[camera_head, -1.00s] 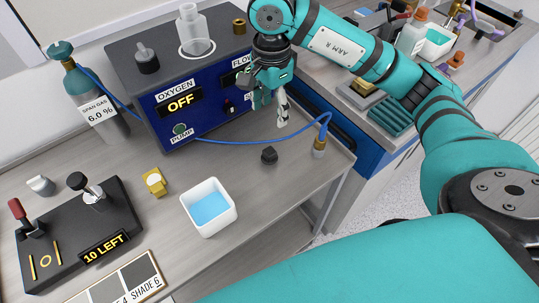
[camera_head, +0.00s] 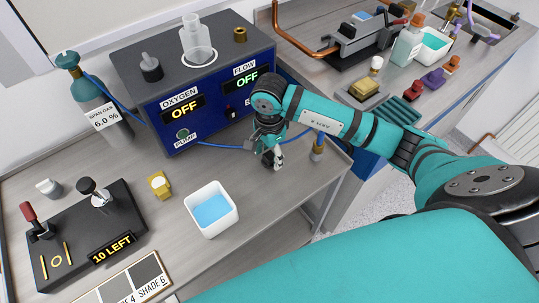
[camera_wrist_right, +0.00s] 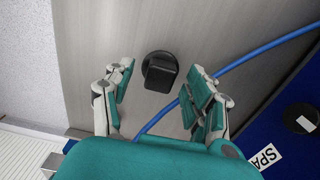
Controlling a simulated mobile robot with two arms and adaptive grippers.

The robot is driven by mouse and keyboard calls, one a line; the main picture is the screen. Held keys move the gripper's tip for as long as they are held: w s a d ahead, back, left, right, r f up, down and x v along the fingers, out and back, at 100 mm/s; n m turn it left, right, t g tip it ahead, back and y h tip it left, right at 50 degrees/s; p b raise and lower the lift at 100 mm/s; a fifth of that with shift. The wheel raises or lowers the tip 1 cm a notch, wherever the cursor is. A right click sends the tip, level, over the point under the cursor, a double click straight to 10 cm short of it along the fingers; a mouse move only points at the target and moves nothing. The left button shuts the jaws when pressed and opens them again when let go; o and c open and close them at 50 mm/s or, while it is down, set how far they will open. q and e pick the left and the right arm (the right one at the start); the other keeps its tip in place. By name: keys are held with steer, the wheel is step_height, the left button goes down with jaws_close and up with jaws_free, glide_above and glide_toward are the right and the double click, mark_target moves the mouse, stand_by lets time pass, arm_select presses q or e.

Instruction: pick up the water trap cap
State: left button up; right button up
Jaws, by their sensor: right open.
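The water trap cap, which I take to be the small black knobbed piece (camera_wrist_right: 160,72), lies on the grey bench top in the right wrist view. My right gripper (camera_wrist_right: 161,88) is open, with one finger on each side of the cap and a visible gap to both. In the head view my right gripper (camera_head: 271,160) points down at the bench in front of the blue box, and it mostly hides the cap there. I cannot tell the exact height of the fingertips above the bench. My left gripper is not in view.
A blue hose (camera_wrist_right: 260,50) runs along the bench close to the right fingers. The blue analyser box (camera_head: 205,105) stands behind. A white tub of blue liquid (camera_head: 231,222) is at the left, and a brass-coloured fitting (camera_head: 317,152) is at the right near the bench edge.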

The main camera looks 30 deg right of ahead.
steer(key=shift+f, duration=0.35)
steer(key=shift+c, duration=0.4)
steer(key=c, duration=0.7)
steer(key=shift+r, duration=0.1)
steer(key=shift+r+b, duration=0.35)
steer(key=shift+r, duration=0.1)
step_height(320, 180, up, 2)
steer(key=shift+w+r+b, duration=0.1)
steer(key=shift+b, duration=0.45)
steer(key=s+a+b, duration=0.1)
steer(key=s+a, duration=0.1)
steer(key=s, duration=0.2)
steer(key=s+a+r+b, duration=0.1)
steer(key=s+a, duration=0.2)
steer(key=s, duration=0.2)
steer(key=s+a+b, duration=0.1)
steer(key=s+a, duration=0.1)
steer(key=s, duration=0.3)
steer(key=shift+s+a+r+b, duration=0.15)
steer(key=shift+a+r+b, duration=0.2)
steer(key=shift+r+b, duration=0.05)
